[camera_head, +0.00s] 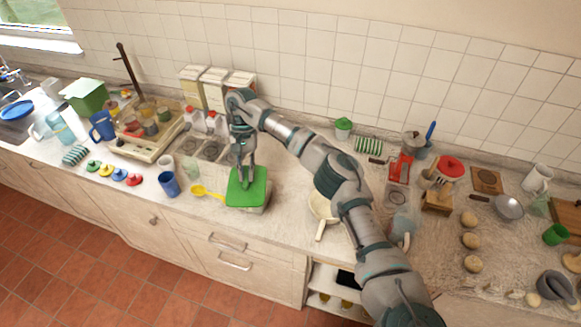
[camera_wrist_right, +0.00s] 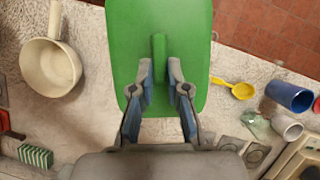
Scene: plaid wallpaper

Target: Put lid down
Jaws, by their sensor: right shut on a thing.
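A green rectangular lid (camera_head: 246,190) is at the front middle of the counter, over a pale container (camera_head: 264,207) that shows only a little at its edge. I cannot tell if the lid rests on it or hovers just above. My right gripper (camera_head: 243,182) points down and is shut on the lid's raised handle. In the right wrist view the lid (camera_wrist_right: 190,45) fills the upper middle, and the fingers (camera_wrist_right: 159,85) sit on both sides of its handle (camera_wrist_right: 159,62). My left gripper is not in view.
A yellow spoon (camera_head: 205,192) and a blue cup (camera_head: 169,184) lie left of the lid. A cream saucepan (camera_wrist_right: 50,67) stands to its right, partly behind my arm in the head view. The counter's front edge (camera_head: 240,232) is close.

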